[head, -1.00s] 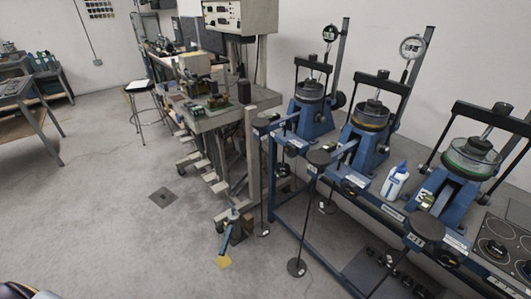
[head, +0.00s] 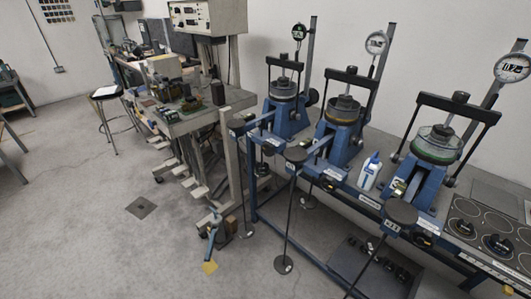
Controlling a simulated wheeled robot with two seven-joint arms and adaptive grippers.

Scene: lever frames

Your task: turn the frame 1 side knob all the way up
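Three blue lever frames stand in a row on a blue bench: a left one (head: 288,118), a middle one (head: 338,148) and a right one (head: 428,185). Each has a black crossbar over a round cell. A black round side knob (head: 313,96) shows at the right side of the left frame. A smaller dark knob (head: 449,181) shows beside the right frame. I cannot read which frame is number 1, nor tell how far any knob is turned. Neither of my grippers is in view.
A white bottle with a blue cap (head: 369,172) stands between the middle and right frames. Hanging rods with round weights (head: 284,264) stick out in front of the bench. A grey instrument table (head: 205,120) adjoins it on the left. The floor (head: 90,220) at front left is clear.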

